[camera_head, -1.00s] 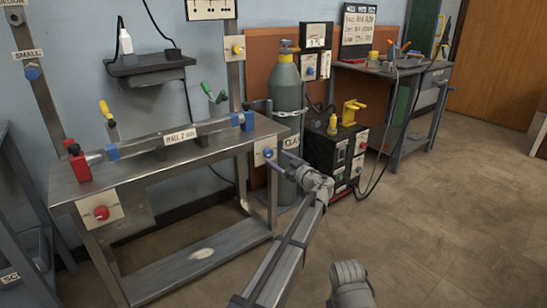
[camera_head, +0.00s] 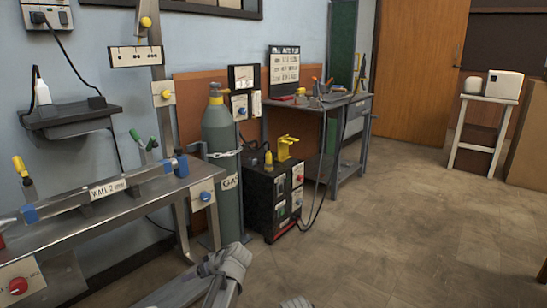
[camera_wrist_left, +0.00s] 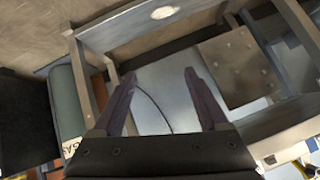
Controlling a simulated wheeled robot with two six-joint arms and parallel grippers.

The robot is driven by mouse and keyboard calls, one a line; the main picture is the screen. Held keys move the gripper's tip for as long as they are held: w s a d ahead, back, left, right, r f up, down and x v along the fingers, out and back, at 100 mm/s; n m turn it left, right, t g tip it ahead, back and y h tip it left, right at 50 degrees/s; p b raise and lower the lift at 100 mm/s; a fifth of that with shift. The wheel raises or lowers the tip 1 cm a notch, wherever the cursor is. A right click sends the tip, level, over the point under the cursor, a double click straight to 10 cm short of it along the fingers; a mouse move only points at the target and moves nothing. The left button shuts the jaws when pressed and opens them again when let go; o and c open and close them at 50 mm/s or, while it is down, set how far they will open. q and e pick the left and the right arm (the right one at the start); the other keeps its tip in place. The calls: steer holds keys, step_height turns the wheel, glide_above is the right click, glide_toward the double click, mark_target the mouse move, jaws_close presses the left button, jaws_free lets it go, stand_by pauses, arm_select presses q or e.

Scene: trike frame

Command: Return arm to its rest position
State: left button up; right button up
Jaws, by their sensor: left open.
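My left gripper (camera_wrist_left: 160,78) is open and empty in the left wrist view, its two dark purple fingers well apart. Nothing is between the fingers; the underside of the workbench and a light wall lie beyond them. In the head view, part of a grey arm (camera_head: 228,268) of mine shows at the bottom edge, in front of the gas cylinder and bench; no gripper fingers can be made out there.
A metal workbench (camera_head: 110,213) with a clamped bar stands left. A grey-green gas cylinder (camera_head: 221,155) is chained beside it; the cylinder also shows in the left wrist view (camera_wrist_left: 64,100). A black welder box (camera_head: 275,200) stands right of it.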

arm_select(q)
steer(key=s+d+f+m+g+h, duration=0.2)
steer(key=s+d+f+m+h, duration=0.2)
steer(key=s, duration=0.5)
steer(key=s+d+f+m+g+h, duration=0.1)
steer(key=s+d+f+m+h, duration=0.25)
steer(key=s, duration=0.65)
steer(key=s+d+r+m+g+p, duration=0.1)
steer(key=s+d+r+m+p, duration=0.15)
steer(key=d+r+p, duration=0.5)
steer(key=s+d+r+m+g+p, duration=0.15)
steer(key=s+d+r+p, duration=0.3)
steer(key=r+p, duration=0.65)
step_height(320, 180, up, 36)
steer(key=w+p, duration=0.1)
steer(key=p, duration=3.4)
steer(key=shift+f+t, duration=0.15)
steer(key=shift+t, duration=0.3)
